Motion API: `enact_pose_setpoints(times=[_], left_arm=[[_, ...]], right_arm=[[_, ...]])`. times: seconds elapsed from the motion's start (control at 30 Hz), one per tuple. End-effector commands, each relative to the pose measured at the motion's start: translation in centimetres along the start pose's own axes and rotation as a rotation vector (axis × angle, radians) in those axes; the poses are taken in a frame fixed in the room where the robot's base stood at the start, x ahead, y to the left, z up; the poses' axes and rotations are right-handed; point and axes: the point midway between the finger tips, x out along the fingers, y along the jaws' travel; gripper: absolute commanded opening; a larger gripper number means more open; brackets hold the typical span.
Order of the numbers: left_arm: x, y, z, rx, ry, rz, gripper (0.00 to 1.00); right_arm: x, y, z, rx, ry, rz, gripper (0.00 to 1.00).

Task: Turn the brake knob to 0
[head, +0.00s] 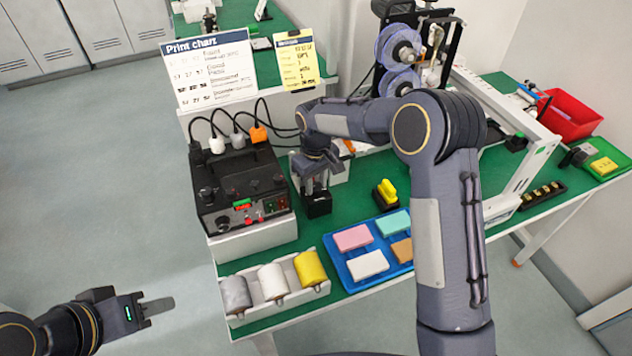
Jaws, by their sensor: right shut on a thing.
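My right gripper (316,186) points down just right of the black control box (240,185). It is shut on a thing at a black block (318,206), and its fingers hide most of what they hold. I cannot tell whether that is the brake knob. The control box has small dark knobs, red and green buttons and a lit display on its front; no marking for 0 is readable. My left gripper (157,306) is at the lower left, over the floor, away from the table and empty. Its fingers show edge-on, so I cannot tell their opening.
A white rack with grey, white and yellow rolls (311,268) stands at the table's front. A blue tray (354,284) holds coloured blocks. A yellow-handled black piece (386,193) stands behind it. A print chart (211,69), yellow card (297,62) and reel machine (400,50) are behind.

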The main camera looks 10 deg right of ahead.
Motion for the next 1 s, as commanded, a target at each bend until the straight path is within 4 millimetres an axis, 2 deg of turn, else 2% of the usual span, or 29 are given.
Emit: enact_pose_setpoints(times=[0.4,0.93,0.97,1.0], left_arm=[[0.07,-0.03,0.04,0.0,0.0,0.0,0.36],[0.07,-0.03,0.04,0.0,0.0,0.0,0.36],[0.07,-0.03,0.04,0.0,0.0,0.0,0.36],[0.07,-0.03,0.04,0.0,0.0,0.0,0.36]], right_arm=[[-0.13,0.03,-0.09,-0.17,0.004,0.001,0.06],[-0.15,0.05,-0.09,-0.19,0.004,0.002,0.06],[-0.15,0.05,-0.09,-0.19,0.004,0.002,0.33],[-0.13,0.04,-0.09,-0.19,0.004,0.002,0.38]])
